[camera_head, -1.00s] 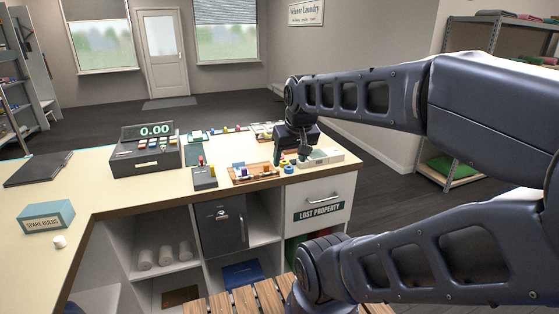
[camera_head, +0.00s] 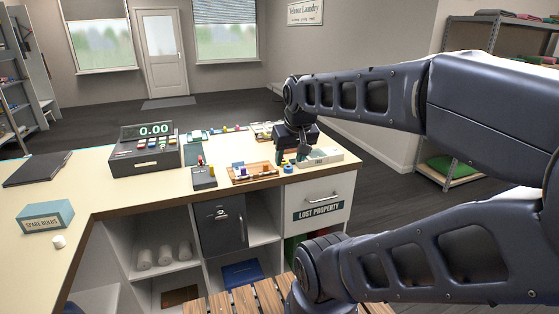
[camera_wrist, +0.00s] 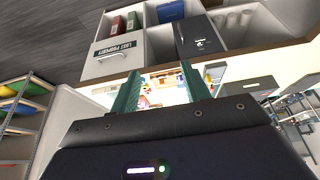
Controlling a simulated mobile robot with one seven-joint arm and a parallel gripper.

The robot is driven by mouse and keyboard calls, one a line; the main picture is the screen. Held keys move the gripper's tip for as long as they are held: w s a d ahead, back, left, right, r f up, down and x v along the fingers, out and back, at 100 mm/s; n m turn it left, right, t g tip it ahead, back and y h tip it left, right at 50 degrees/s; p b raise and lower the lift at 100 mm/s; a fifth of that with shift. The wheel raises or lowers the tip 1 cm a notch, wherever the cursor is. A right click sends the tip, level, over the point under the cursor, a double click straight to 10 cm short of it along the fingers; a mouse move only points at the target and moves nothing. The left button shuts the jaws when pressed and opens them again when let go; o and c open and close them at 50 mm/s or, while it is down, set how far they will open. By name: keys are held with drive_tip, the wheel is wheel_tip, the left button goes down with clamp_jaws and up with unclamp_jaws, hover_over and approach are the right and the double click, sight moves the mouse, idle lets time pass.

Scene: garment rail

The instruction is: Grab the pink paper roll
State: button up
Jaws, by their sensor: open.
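My gripper (camera_head: 294,160) is over the right part of the counter, pointing down, beside a wooden tray (camera_head: 252,172) of small coloured items and a white organiser (camera_head: 321,157). In the wrist view its two green fingers (camera_wrist: 160,72) stand wide apart with nothing held between them. Small coloured things on the counter show beyond and between the fingers, among them a small pinkish-red shape (camera_wrist: 143,101). I cannot tell whether that is the pink paper roll. No pink roll shows clearly in the head view, where my gripper and arm cover part of the counter.
A cash register (camera_head: 145,152) and a card terminal (camera_head: 204,177) stand left of the tray. A blue-grey box (camera_head: 45,216) is at the counter's left. Below is the lost-property drawer (camera_head: 319,196), a dark safe (camera_head: 221,225) and white rolls (camera_head: 165,255) on a shelf. The counter's front left is mostly clear.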

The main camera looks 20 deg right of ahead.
drive_tip(key=w+d+m+g, duration=0.1)
drive_tip(key=w+d+m, duration=0.2)
drive_tip(key=w, duration=1)
drive_tip(key=w+d+m, duration=0.3)
drive_tip(key=w, duration=1)
drive_tip(key=w+d+f+m, duration=0.1)
drive_tip(key=w+d+f, duration=0.1)
drive_tip(key=w+f, duration=0.5)
drive_tip(key=w+d+f+m+g+h, duration=0.1)
drive_tip(key=w+d+f+m, duration=0.1)
drive_tip(key=w+f, duration=0.5)
drive_tip(key=w+d+f+m+g+h, duration=0.1)
drive_tip(key=w+d+f, duration=0.3)
drive_tip(key=w+f, duration=0.4)
drive_tip(key=shift+w+f+m, duration=0.1)
drive_tip(key=shift+w+m, duration=0.5)
drive_tip(key=shift+w, duration=0.75)
drive_tip(key=shift+w+d+x, duration=0.1)
drive_tip(key=shift+d+x, duration=0.05)
drive_tip(key=shift+x, duration=0.7)
drive_tip(key=shift+w+d+x, duration=0.1)
drive_tip(key=shift+d+x, duration=0.1)
drive_tip(key=shift+x, duration=0.7)
drive_tip(key=shift+w+d+x, duration=0.1)
drive_tip(key=shift+d+x, duration=0.05)
drive_tip(key=shift+x, duration=0.7)
drive_tip(key=c, duration=0.6)
